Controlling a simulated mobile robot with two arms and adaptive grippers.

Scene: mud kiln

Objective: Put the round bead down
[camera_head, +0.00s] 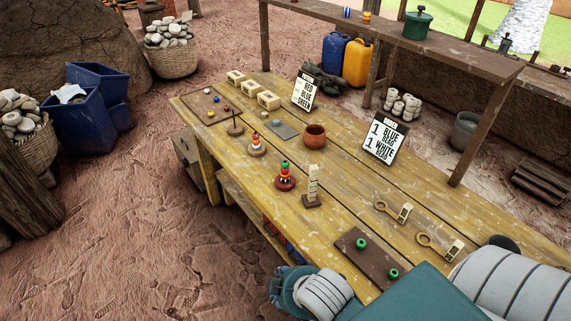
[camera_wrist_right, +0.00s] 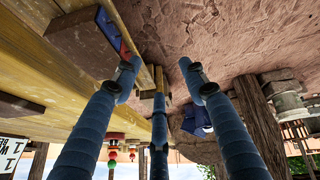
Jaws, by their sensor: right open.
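Two green round beads lie on a dark brown board (camera_head: 350,240) at the table's near right: one bead (camera_head: 361,244) towards its far end, the other bead (camera_head: 393,274) nearer. Small coloured beads lie on another board (camera_head: 201,105) at the far left end. Bead stacks stand on pegs: a red-white one (camera_head: 256,146), a red-green-yellow one (camera_head: 285,177) and a pale one (camera_head: 312,187).
A clay cup (camera_head: 315,136), a grey slab (camera_head: 283,130), wooden blocks (camera_head: 268,100), two sign cards (camera_head: 385,140) and ring-ended tools (camera_head: 393,211) stand or lie on the table. A lower shelf (camera_head: 240,195) runs beneath. Open ground lies to the left.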

